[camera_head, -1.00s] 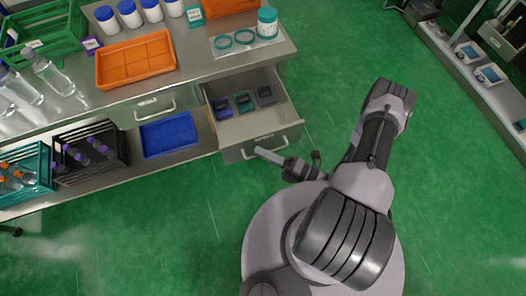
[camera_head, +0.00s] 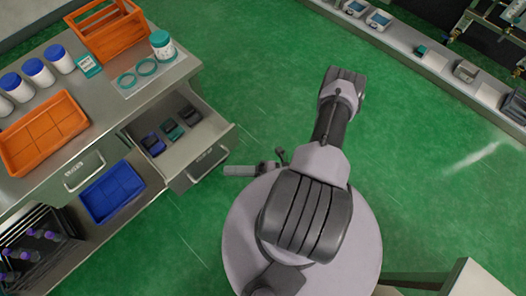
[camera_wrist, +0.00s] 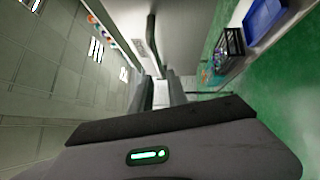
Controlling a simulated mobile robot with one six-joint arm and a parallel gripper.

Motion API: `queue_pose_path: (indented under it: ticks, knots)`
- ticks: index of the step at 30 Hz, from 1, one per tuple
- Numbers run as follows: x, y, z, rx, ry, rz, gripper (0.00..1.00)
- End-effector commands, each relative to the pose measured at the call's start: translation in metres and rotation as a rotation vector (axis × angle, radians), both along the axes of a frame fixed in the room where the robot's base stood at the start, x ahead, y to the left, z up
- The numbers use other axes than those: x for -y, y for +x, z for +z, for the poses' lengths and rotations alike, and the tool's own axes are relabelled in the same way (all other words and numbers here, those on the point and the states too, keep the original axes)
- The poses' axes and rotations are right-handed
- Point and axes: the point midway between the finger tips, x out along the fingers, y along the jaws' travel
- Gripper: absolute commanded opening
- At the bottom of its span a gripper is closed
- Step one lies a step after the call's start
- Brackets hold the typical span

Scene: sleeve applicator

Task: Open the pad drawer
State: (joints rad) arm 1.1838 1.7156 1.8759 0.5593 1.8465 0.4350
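The drawer (camera_head: 203,166) at the right end of the bench is pulled out in the head view. Three small dark blocks, blue, teal and black (camera_head: 188,115), lie inside it. Its bar handle (camera_head: 208,163) is on the front face. My gripper (camera_head: 228,170) is just right of this handle, apparently clear of it. In the wrist view two fingers (camera_wrist: 161,92) stand apart with nothing visible between them. The drawer's label is too small to read.
A second drawer (camera_head: 84,170) to the left is shut. Below is a blue tray (camera_head: 112,193) on the lower shelf. An orange tray (camera_head: 42,133), white jars (camera_head: 39,72) and an orange crate (camera_head: 108,30) stand on top. Green floor to the right is clear.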

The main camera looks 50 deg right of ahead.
Motion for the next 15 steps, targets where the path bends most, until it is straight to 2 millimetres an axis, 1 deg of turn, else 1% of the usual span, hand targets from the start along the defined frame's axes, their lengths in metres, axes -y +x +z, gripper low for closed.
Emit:
queue_pose_path:
  ticks: [1,6,10,15]
  knots:
    - [0.012,-0.010,-0.001,0.001,-0.002,-0.010,0.20]
    - [0.047,-0.045,-0.009,0.001,-0.004,-0.007,0.20]
    - [0.065,-0.063,-0.013,0.000,-0.001,-0.003,0.20]
    - [0.073,-0.072,-0.015,-0.001,-0.001,0.000,0.20]
